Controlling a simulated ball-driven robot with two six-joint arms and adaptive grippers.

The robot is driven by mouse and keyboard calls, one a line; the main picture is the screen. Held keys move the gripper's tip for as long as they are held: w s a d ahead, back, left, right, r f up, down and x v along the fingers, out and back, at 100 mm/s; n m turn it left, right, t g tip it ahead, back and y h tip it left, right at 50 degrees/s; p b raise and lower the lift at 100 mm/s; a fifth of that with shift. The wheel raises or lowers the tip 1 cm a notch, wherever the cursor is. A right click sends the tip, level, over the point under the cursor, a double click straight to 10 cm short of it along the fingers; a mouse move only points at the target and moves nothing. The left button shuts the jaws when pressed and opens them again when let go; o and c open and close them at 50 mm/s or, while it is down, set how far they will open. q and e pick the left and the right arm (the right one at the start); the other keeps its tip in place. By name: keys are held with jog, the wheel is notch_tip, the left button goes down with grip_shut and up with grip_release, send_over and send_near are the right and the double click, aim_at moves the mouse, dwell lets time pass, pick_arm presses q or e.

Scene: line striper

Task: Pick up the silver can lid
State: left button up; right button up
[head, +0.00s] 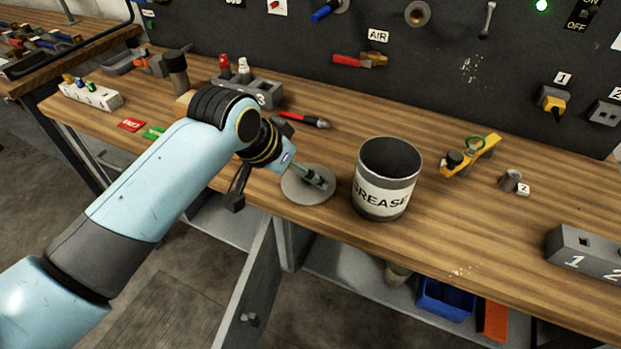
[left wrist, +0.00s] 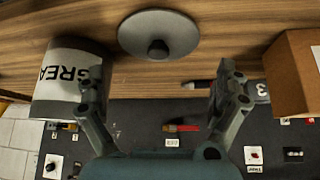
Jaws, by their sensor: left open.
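The silver can lid (head: 300,190) is a round grey disc lying flat on the wooden workbench, just left of the grease can (head: 385,180). In the left wrist view the lid (left wrist: 180,36) shows a dark knob at its middle. My left gripper (head: 322,182) is over the lid in the head view and hides part of it. In the left wrist view its two fingers (left wrist: 160,82) are spread apart with nothing between them, and the lid is beyond the fingertips. My right gripper is in neither view.
The open grease can stands close to the right of the lid. A red-handled tool (head: 305,120) and a grey numbered block (head: 262,92) lie behind. A yellow tool (head: 470,157) is farther right. The bench's front edge is close to the lid.

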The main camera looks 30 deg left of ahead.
aim_at(296, 189)
pick_arm(q)
jog(key=shift+w+d+f, duration=0.1)
jog(key=shift+w+f, duration=0.2)
jog(key=shift+f, duration=0.05)
jog(key=shift+w+f, duration=0.2)
jog(key=shift+f, duration=0.05)
jog(key=x, duration=0.4)
jog(key=shift+d+f+p, duration=0.1)
jog(key=shift+f+p, duration=0.15)
jog(key=shift+p, duration=0.05)
jog(key=shift+w+f, duration=0.1)
jog(key=shift+w, duration=0.1)
jog(key=shift+s, duration=0.1)
jog(key=c, duration=0.4)
jog(key=shift+s, duration=0.1)
jog(key=c, duration=0.8)
jog(key=shift+f, duration=0.1)
jog(key=shift+c, duration=0.2)
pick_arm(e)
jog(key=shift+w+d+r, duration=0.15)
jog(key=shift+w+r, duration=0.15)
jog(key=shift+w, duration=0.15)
pick_arm(q)
jog(key=shift+s+f, duration=0.1)
jog(key=shift+c, duration=0.2)
